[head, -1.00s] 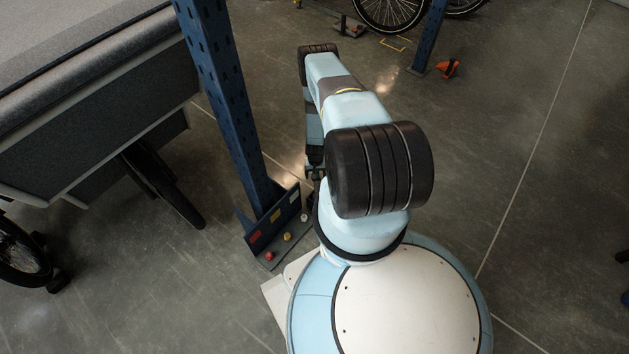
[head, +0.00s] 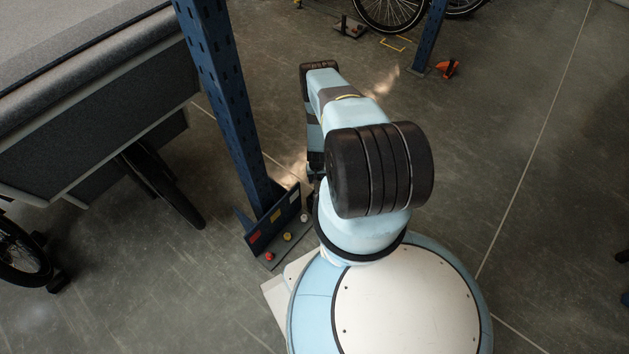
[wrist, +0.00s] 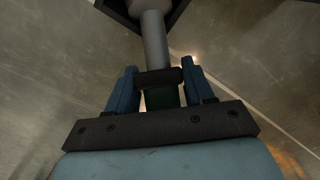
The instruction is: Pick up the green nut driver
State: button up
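In the wrist view my gripper (wrist: 160,80) shows two blue fingers pointing up the picture. A dark green part (wrist: 162,98), which looks like the green nut driver, lies between them near the palm. A black bar spans from finger to finger across it. A thick grey shaft (wrist: 155,40) runs on beyond the fingertips and widens into a paler end at the top edge. The green part nearly fills the gap; I cannot tell whether the fingers press on it. In the head view my arm hides most of the gripper and the nut driver.
A small dark rack (head: 254,240) with red, yellow and white labels and matching knobs stands at the foot of a blue perforated post (head: 228,90), just left of my arm. A grey cargo box (head: 100,130) with wheels is at the left.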

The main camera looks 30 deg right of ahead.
jog(key=shift+d, duration=0.1)
grip_shut()
jog(key=shift+s, duration=0.1)
jog(key=shift+d+r, duration=0.1)
jog(key=shift+r, duration=0.05)
